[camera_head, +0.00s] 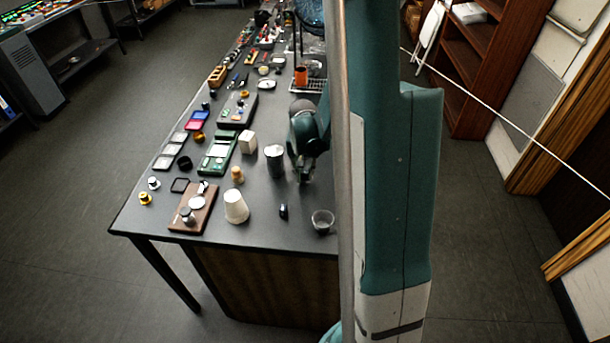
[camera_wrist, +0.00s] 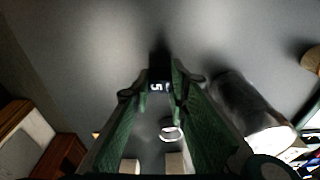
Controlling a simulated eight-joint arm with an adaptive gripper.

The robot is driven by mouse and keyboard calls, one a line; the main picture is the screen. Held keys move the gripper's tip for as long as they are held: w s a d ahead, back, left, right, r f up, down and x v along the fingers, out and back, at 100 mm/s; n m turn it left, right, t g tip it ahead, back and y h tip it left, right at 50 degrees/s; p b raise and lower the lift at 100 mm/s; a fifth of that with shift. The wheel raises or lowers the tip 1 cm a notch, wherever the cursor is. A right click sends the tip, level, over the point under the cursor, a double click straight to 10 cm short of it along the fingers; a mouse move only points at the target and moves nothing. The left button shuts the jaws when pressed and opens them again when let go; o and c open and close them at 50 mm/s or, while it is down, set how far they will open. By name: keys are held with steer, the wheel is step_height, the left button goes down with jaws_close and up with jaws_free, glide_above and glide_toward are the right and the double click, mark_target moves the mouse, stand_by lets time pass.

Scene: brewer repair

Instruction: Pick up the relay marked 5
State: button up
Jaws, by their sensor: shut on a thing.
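The relay marked 5 (camera_wrist: 157,87) is a small black block with a white 5 on its face. In the wrist view it sits between the two green fingertips of my gripper (camera_wrist: 160,94), which are shut on it. The dark grey tabletop lies behind it; I cannot tell whether the relay still touches the table. In the head view my gripper (camera_head: 304,172) is low over the table, right of a dark grey canister, and I cannot make out the relay there.
The dark canister (camera_head: 274,161) stands close left of my gripper and shows in the wrist view (camera_wrist: 238,97). A small black object (camera_head: 283,211), a clear glass (camera_head: 322,221) and a white cup (camera_head: 236,207) stand nearer the front edge. A white block (camera_head: 247,142) is further left.

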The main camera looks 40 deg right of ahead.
mark_target(305, 172)
steer(key=shift+r, duration=4.35)
steer(key=shift+d, duration=0.1)
